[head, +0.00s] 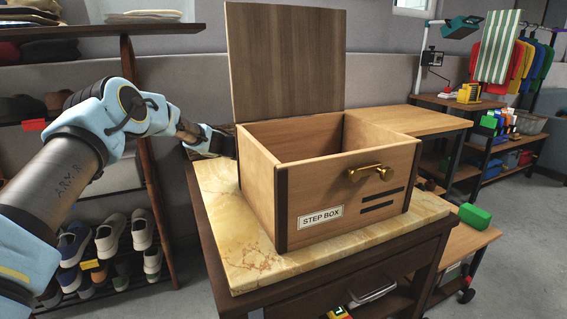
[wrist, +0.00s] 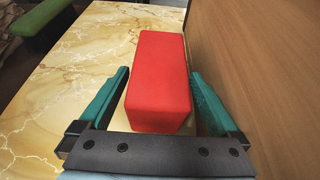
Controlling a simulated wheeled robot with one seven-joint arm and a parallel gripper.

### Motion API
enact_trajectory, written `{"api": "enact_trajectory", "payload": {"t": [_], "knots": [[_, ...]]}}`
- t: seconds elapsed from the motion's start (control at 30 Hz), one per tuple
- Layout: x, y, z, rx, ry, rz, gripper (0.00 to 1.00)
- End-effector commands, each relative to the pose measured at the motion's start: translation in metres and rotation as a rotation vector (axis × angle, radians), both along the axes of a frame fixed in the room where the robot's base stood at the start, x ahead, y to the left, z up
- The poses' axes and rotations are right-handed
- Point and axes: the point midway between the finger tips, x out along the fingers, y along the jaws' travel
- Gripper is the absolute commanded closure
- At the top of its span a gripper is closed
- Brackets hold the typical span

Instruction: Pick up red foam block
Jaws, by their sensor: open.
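The red foam block (wrist: 160,80) lies on the yellow marble tabletop (wrist: 75,75) in the wrist view, close beside a wooden wall on the right. My gripper (wrist: 160,90) is open, with one green finger on each side of the block's near end. I cannot tell whether the fingers touch it. In the head view the block is hidden behind the wooden step box (head: 310,195), and my arm reaches to the box's far left side, where the gripper is mostly hidden.
The step box stands on the marble-topped table with its lid raised. A green block (head: 474,216) sits on a lower wooden surface at right. Shelves with shoes (head: 108,238) stand at left. A wooden side table (head: 410,121) is behind the box.

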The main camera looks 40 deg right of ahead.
Motion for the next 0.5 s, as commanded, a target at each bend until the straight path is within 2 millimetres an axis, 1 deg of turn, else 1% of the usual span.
{"api": "enact_trajectory", "payload": {"t": [0.03, 0.1, 0.2, 0.43, 0.47, 0.5], "knots": [[-0.004, -0.008, -0.004, 0.001, -0.001, -0.004, 0.0], [-0.006, -0.015, -0.007, 0.001, -0.001, -0.002, 0.0], [-0.008, -0.02, -0.009, 0.001, -0.001, 0.0, 0.0], [-0.007, -0.021, -0.009, 0.0, -0.002, 0.001, 0.0], [-0.007, -0.021, -0.009, 0.0, -0.002, 0.001, 0.02], [-0.007, -0.021, -0.009, 0.0, -0.002, 0.001, 0.07]]}}
